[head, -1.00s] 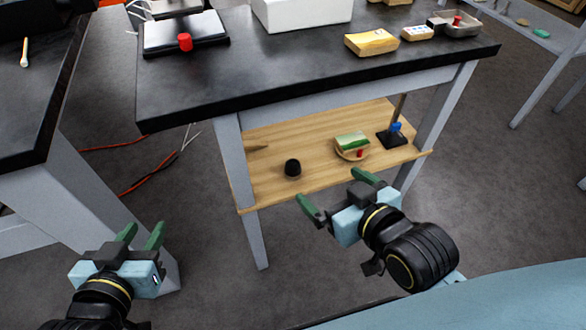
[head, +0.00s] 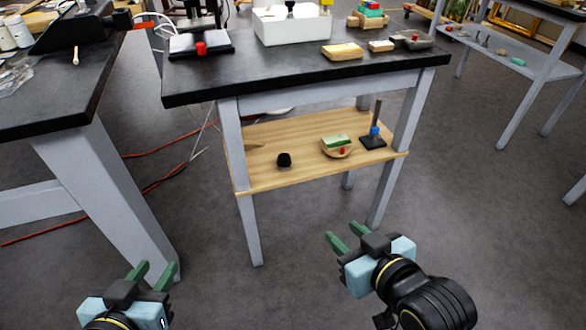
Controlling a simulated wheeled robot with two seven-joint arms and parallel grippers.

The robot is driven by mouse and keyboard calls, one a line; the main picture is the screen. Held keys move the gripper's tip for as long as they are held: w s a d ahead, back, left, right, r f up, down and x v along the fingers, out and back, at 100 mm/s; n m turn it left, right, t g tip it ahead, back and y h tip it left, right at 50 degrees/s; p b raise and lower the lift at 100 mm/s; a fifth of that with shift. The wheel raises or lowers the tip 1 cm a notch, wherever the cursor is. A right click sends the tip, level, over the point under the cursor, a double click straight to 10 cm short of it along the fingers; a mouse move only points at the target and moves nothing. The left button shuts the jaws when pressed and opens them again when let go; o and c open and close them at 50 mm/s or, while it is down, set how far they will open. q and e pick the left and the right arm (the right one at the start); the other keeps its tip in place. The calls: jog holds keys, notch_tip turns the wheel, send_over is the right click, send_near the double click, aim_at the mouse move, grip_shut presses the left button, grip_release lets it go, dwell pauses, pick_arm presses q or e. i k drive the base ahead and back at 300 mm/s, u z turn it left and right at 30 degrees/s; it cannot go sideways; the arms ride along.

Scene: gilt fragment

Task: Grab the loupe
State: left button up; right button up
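A small black cylindrical object (head: 284,160), which looks like the loupe, stands on the wooden lower shelf (head: 300,178) of the middle table, left of the shelf's centre. It is too small to make out details. My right gripper (head: 345,234) has its green fingers apart and nothing between them. It is in front of and below the shelf, to the right of the black object and clear of it. My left gripper (head: 155,270) is open and empty at the lower left, well away from the shelf.
Another table (head: 55,120) stands left.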

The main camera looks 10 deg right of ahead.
aim_at(284, 162)
jog(key=z, duration=0.25)
jog(key=i, duration=1.1)
jog(key=u, duration=0.4)
